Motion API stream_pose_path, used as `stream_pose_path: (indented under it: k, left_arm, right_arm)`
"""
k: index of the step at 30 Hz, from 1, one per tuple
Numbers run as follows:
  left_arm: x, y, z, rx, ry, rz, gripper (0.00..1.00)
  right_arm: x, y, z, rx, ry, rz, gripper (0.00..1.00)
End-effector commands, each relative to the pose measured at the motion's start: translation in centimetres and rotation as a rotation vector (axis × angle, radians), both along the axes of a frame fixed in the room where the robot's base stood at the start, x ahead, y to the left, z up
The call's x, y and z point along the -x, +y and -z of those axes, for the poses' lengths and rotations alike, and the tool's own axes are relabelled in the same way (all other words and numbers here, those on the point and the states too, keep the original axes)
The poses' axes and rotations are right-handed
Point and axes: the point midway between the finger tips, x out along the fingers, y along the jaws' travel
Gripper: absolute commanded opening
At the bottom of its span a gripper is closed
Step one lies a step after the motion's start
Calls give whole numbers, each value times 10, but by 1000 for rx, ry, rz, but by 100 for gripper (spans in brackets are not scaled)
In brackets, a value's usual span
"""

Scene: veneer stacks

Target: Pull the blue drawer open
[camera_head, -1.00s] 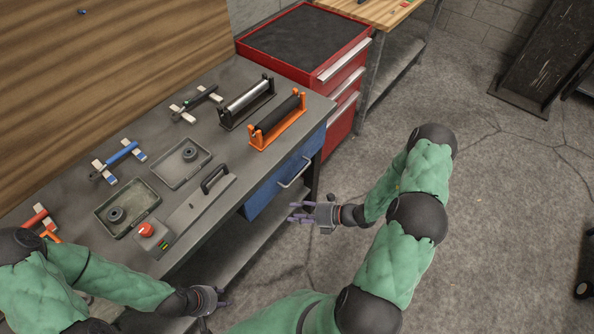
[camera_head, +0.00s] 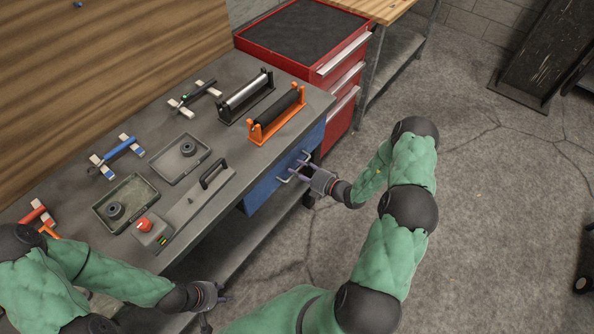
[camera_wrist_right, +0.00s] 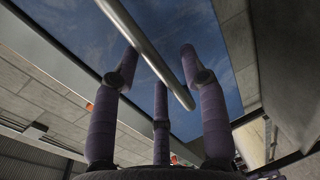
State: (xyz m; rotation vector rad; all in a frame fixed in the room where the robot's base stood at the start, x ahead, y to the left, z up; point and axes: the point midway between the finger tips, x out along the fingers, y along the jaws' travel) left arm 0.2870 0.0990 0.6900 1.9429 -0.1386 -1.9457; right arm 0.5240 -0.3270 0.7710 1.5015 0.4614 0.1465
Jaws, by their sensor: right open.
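The blue drawer (camera_head: 262,191) sits under the right end of the grey workbench and looks shut. Its silver bar handle (camera_head: 289,176) is on the front; the handle (camera_wrist_right: 146,40) crosses the right wrist view diagonally, before the blue front (camera_wrist_right: 205,35). My right gripper (camera_head: 304,166) is at the handle. In the wrist view its purple fingers (camera_wrist_right: 160,65) are open and spread on both sides of the bar; contact cannot be told. My left gripper (camera_head: 222,300) is low at the bench's front, away from the drawer; its fingers are small and partly hidden.
The workbench top (camera_head: 225,133) carries an orange roller stand (camera_head: 276,117), a black roller stand (camera_head: 245,97), trays (camera_head: 126,203) and a box with a red button (camera_head: 145,225). A red cabinet (camera_head: 345,100) stands beyond the drawer. Floor (camera_head: 480,220) to the right is clear.

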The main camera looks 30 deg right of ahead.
Motion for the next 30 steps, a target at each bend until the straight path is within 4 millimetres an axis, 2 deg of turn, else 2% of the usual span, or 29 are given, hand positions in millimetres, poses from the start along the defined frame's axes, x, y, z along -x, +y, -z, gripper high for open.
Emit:
stream_pose_path:
  k: [4,13,14,18,26,30]
  left_arm:
    - [0,0,2,0,0,0,40]
    - [0,0,2,0,0,0,40]
    - [0,0,2,0,0,0,40]
    - [0,0,2,0,0,0,40]
    - [0,0,2,0,0,0,40]
    - [0,0,-1,0,0,0,40]
  right_arm:
    - [-9,5,2,0,0,-2,44]
    - [-11,5,2,0,1,-1,44]
    - [-11,5,2,0,1,-1,41]
    - [-11,5,2,0,1,-1,2]
    - [-10,5,2,-1,1,-1,0]
    - [-3,1,2,0,2,0,0]
